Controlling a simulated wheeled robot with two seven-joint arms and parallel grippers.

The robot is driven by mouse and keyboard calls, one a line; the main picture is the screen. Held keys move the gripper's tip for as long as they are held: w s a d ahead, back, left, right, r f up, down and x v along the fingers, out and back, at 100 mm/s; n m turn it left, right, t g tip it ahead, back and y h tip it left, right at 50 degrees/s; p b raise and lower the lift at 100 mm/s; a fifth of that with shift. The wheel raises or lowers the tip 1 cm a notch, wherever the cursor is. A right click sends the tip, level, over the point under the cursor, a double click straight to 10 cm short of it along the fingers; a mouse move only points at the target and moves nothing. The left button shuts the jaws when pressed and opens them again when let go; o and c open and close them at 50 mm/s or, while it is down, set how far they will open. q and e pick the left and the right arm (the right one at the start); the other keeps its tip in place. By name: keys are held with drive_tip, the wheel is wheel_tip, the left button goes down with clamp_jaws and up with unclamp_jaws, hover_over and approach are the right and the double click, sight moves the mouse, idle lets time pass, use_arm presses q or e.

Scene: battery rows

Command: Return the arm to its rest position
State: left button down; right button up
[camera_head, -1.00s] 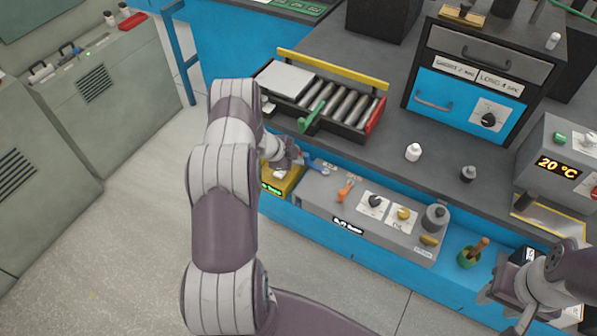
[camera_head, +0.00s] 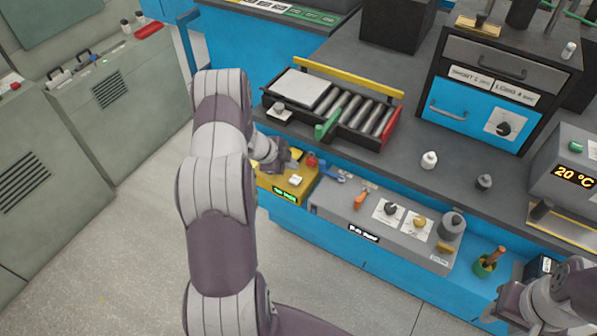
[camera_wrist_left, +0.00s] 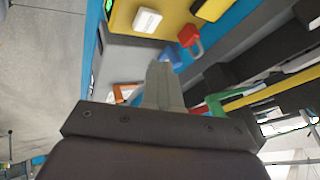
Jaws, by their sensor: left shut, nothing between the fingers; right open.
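My left arm reaches across the head view, and its gripper (camera_head: 290,162) hangs beside the left end of the blue bench, close to a yellow box (camera_head: 285,187) with a green display. In the left wrist view the gripper's fingers (camera_wrist_left: 161,75) are together with nothing between them. The yellow box (camera_wrist_left: 180,22) shows beyond them there, with a white button and a red padlock. My right gripper (camera_head: 503,318) is at the lower right of the head view, open, partly hidden by its own wrist.
A grey panel (camera_head: 345,212) with knobs and an orange lever runs along the bench front. A battery tray (camera_head: 340,103) with silver cylinders and a green handle lies above. A green cup (camera_head: 486,265) stands near my right gripper. The floor at left is clear.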

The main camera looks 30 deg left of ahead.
use_arm(q)
drive_tip(key=s+a+r+n+g+y, duration=0.25)
drive_tip(key=s+a+n+y, duration=0.25)
drive_tip(key=s+n, duration=0.3)
drive_tip(key=s+d+r+n+g, duration=0.1)
drive_tip(key=s+d+r, duration=0.3)
drive_tip(key=d, duration=0.4)
drive_tip(key=s+d+r+n+h, duration=0.1)
drive_tip(key=s+d+r+n, duration=0.2)
drive_tip(key=d, duration=0.6)
drive_tip(key=s+d+r+n+g, duration=0.1)
drive_tip(key=s+d+r+n, duration=0.1)
drive_tip(key=s+d+r, duration=0.4)
drive_tip(key=shift+s+d+r+g+h, duration=0.25)
drive_tip(key=shift+d+r+g+h, duration=0.1)
drive_tip(key=shift+d+r, duration=0.65)
drive_tip(key=shift+d+f, duration=0.15)
drive_tip(key=shift+d, duration=0.05)
